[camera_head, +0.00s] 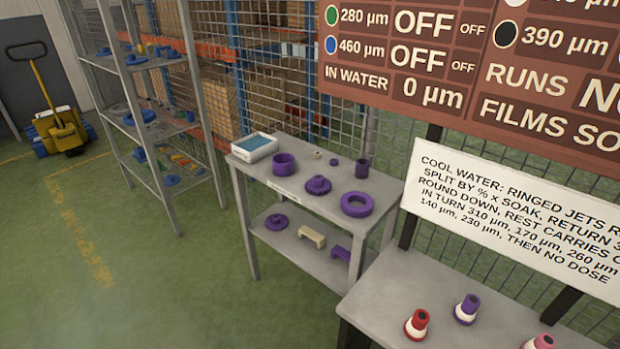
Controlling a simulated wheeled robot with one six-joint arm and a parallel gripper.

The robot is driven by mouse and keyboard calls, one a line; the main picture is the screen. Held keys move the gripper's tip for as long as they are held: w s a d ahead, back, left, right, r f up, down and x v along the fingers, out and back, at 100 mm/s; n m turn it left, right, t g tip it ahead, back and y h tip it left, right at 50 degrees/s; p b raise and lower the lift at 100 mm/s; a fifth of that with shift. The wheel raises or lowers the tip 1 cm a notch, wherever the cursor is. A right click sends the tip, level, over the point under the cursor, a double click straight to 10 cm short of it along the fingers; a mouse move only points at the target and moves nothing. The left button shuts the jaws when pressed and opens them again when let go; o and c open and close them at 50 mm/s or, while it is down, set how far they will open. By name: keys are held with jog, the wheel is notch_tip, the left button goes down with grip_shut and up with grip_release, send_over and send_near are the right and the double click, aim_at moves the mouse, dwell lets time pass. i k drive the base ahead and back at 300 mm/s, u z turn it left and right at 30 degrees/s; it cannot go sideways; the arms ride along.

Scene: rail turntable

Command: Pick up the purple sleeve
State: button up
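Several purple parts are on a grey two-level table (300,196) in the middle of the view. Two of them look like sleeves: a short, wide, open cylinder (284,169) at the left, beside a white tray, and a narrower, darker upright cylinder (362,171) at the back right. I cannot tell which one is the named sleeve. A purple flanged hub (318,185) and a thick purple ring (357,204) lie nearer the front. A small purple piece (334,162) lies near the back. My gripper is not in view.
The white tray (262,154) has a blue inside. The table's lower shelf holds a purple disc (276,222) and brackets. A bench (385,290) with coloured pieces stands at front right, under signboards. A shelf rack (160,130) stands left; green floor is open before it.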

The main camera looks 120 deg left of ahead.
aim_at(362, 165)
jog(key=u, duration=3.25)
